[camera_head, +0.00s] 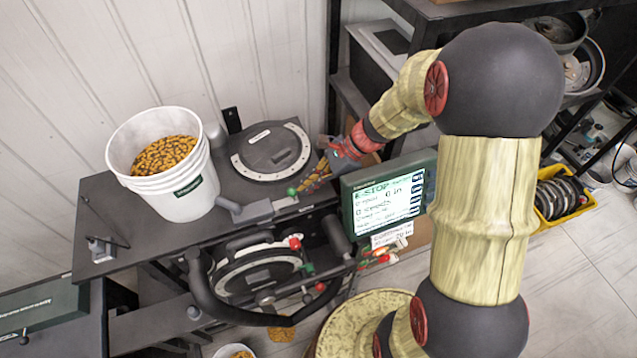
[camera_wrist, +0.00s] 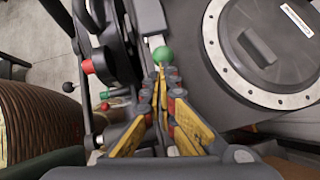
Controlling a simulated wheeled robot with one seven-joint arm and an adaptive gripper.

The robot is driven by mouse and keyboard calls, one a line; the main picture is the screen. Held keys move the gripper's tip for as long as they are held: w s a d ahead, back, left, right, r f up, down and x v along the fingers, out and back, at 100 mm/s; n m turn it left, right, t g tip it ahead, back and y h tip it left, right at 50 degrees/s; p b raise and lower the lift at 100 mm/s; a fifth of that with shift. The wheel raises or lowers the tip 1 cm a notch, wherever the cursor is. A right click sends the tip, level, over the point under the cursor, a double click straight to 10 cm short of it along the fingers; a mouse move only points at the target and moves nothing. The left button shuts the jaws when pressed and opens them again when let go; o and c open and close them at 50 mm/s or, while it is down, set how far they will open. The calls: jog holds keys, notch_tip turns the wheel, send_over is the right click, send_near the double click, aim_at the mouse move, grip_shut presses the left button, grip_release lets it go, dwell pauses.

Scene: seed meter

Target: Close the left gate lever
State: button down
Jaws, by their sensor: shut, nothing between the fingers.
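A green ball knob (camera_head: 292,191) ends a grey lever (camera_head: 258,210) on the edge of the black machine top, in the head view. The green knob (camera_wrist: 163,55) also shows in the wrist view, right at my fingertips. My gripper (camera_head: 303,186) is shut and empty. Its yellow fingers (camera_wrist: 161,72) point at the knob, touching or very close to it; I cannot tell which. A red knob (camera_head: 295,243) is on the lower seed meter, and it shows left of my fingers in the wrist view (camera_wrist: 88,66). No label marks which lever is the left gate.
A white bucket of seeds (camera_head: 190,199) stands on the machine top, left of a round lidded disc (camera_head: 271,150). A display reading STOP (camera_head: 385,200) is close to my gripper's right. Black curved handles (camera_head: 215,310) and smaller knobs (camera_head: 320,286) lie below.

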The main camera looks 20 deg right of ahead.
aim_at(295, 194)
jog(key=a, duration=0.3)
jog(key=shift+d, duration=0.1)
